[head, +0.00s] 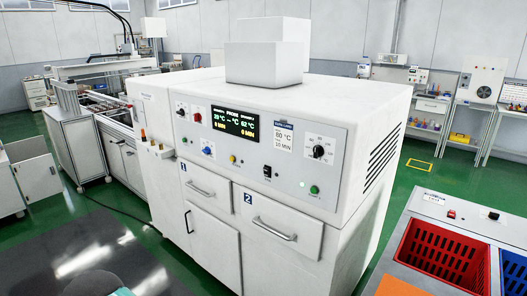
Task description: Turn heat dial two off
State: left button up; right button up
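A white oven cabinet (385,125) stands in the middle of the head view. Its sloped panel has a black dial (318,152) at the right end, on the side of drawer two, and a similar dial (181,109) at the left end. The right dial is probably heat dial two; its pointer setting is too small to read. A display (235,122) between them is lit, with about 62 °C on its right side. Neither of my grippers shows in this view.
Drawers marked 1 (201,187) and 2 (277,224) sit below the panel. A green button (314,189) is under the right dial. A bench with a red crate (440,250) stands at the right. Green floor is clear between bench and oven.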

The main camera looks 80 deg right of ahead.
aim_at(318, 150)
jog(key=u, duration=0.05)
jog(key=i, duration=1.4)
jog(key=z, duration=1.8)
jog(key=i, duration=0.1)
jog(key=z, duration=1.3)
jog(key=k, duration=0.6)
jog(key=z, duration=0.3)
jog(key=i, duration=1.6)
jog(key=u, duration=0.3)
